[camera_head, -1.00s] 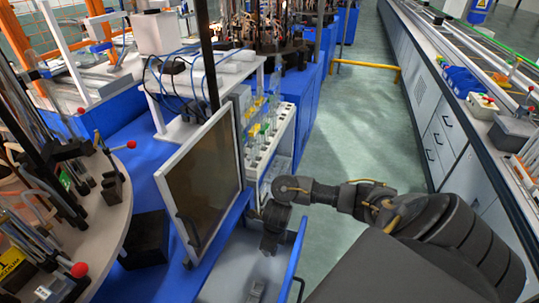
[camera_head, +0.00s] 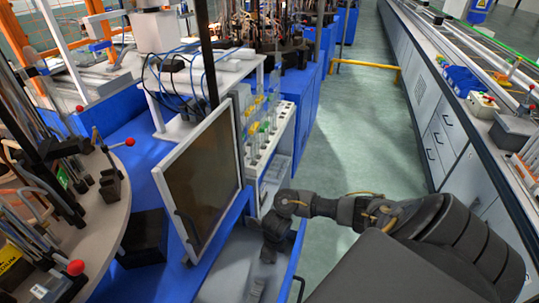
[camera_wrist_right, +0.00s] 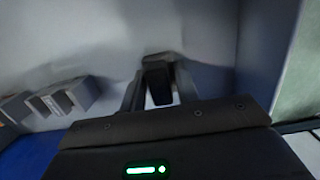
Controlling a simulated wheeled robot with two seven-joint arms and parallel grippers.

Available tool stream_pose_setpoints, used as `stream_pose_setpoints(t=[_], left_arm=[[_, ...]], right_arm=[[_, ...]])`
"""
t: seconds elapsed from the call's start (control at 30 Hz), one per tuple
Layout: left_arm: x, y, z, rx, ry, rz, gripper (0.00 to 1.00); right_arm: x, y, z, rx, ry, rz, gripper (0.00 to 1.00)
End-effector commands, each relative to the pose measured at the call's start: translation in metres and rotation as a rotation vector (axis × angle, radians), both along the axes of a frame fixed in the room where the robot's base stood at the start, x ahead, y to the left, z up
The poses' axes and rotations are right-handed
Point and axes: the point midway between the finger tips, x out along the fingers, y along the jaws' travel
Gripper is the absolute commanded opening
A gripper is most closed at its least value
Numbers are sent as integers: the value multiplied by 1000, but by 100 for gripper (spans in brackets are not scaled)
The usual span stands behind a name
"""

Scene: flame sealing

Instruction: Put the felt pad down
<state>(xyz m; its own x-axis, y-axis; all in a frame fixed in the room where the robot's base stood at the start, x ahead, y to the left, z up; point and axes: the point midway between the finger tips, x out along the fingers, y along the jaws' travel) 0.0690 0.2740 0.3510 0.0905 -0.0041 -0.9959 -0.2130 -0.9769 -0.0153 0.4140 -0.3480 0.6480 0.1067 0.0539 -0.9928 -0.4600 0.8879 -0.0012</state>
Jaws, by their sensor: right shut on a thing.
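My right gripper (camera_wrist_right: 158,92) is in the lower middle of the wrist view, its two fingers shut on a small dark block-like thing (camera_wrist_right: 158,78), which I take to be the felt pad. In the head view my right gripper (camera_head: 268,256) points down inside the open drawer (camera_head: 225,272); there the pad cannot be made out. Whether the pad touches the drawer's floor is not clear. My left gripper is in neither current view.
Grey blocks (camera_wrist_right: 70,96) lie on the drawer's floor to the left in the wrist view. In the head view a framed dark panel (camera_head: 203,180) stands left of the gripper. A rack with tubes (camera_head: 265,138) is behind it.

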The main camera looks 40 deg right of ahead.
Motion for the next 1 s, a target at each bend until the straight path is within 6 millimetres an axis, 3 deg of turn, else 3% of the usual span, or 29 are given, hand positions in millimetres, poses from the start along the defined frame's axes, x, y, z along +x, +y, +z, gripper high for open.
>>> stream_pose_setpoints(t=[0.03,0.07,0.2,0.6,1.0], left_arm=[[0,0,-4,0,0,0,32],[0,0,-2,0,0,0,32],[1,0,-2,0,-1,0,32],[1,0,4,0,-1,0,32],[1,0,19,0,-1,0,32]], right_arm=[[0,0,-3,0,0,0,13],[0,0,-2,0,0,0,35],[0,0,-1,0,0,0,53],[0,0,8,0,-2,1,53],[-7,-6,90,-3,-5,3,53]])
